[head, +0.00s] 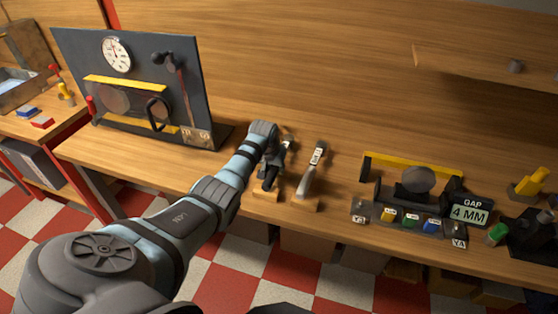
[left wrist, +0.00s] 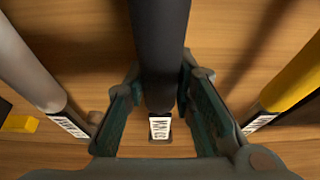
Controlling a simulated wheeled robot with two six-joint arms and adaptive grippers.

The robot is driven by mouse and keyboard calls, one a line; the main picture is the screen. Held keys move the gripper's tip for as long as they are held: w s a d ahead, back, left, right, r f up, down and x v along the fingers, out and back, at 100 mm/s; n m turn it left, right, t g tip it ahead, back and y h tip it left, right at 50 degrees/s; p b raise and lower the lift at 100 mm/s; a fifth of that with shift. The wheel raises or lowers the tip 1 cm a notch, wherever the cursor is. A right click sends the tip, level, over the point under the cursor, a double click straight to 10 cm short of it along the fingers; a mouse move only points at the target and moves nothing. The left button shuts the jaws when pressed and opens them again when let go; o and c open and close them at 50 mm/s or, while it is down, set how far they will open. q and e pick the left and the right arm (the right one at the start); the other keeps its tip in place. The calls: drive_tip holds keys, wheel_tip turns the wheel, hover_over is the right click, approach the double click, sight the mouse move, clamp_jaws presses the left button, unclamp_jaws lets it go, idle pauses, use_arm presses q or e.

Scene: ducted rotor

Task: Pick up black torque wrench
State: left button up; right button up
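The black torque wrench has a thick dark handle (left wrist: 160,45) with a white label at its end, in the middle of the left wrist view. My left gripper (left wrist: 160,85) is open, with one finger on each side of this handle; I see no clear grip on it. In the head view my left gripper (head: 270,168) is down at the wrench row on the bench and hides most of the black wrench. A silver-handled wrench (head: 313,172) stands to its right; it also shows in the left wrist view (left wrist: 28,65). My right gripper is out of view.
A yellow handle (left wrist: 295,85) stands close on the other side of the black one. A dark panel with a gauge (head: 185,90) stands at the left of the bench. A gap display (head: 470,212) and small labelled blocks are at the right.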

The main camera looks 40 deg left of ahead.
use_arm(q)
clamp_jaws()
drive_tip(key=shift+w+r, duration=0.1)
drive_tip(key=shift+r, duration=0.2)
wheel_tip(320, 180, up, 8)
drive_tip(key=p, duration=0.2)
drive_tip(key=shift+r+p, duration=0.2)
drive_tip(key=shift+p, duration=0.1)
wheel_tip(320, 180, up, 11)
drive_tip(key=shift+p, duration=0.3)
